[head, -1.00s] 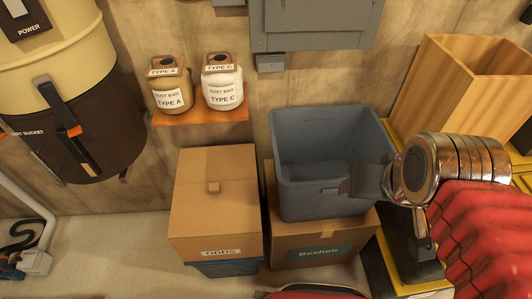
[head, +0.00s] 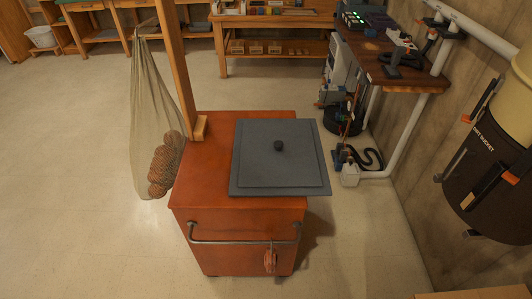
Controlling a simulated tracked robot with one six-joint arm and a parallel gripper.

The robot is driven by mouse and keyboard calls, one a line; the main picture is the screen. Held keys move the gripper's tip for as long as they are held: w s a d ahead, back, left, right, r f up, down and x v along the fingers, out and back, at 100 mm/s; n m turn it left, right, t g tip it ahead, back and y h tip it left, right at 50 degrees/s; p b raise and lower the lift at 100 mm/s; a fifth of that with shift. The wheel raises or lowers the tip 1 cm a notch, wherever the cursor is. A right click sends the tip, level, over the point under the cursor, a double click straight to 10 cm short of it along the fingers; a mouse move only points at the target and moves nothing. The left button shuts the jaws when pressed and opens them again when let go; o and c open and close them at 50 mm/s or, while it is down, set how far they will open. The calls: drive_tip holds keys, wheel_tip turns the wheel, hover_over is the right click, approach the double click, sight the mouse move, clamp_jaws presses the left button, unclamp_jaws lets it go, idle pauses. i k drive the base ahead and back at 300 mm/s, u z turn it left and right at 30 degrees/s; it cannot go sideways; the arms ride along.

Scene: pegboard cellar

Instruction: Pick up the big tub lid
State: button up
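Nothing lies on the lid. My gripper is not in this view now, so its state and its place relative to the lid do not show.
A wooden post (head: 178,70) rises from the cabinet's far left. A net of brown balls (head: 160,165) hangs at its left side. A rail (head: 240,241) runs along the cabinet front. A workbench (head: 400,75) and dirt bucket (head: 490,170) stand right. The left floor is clear.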

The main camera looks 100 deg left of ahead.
sight(272, 157)
drive_tip(key=u, duration=3.2)
drive_tip(key=i, duration=0.65)
drive_tip(key=u, duration=0.8)
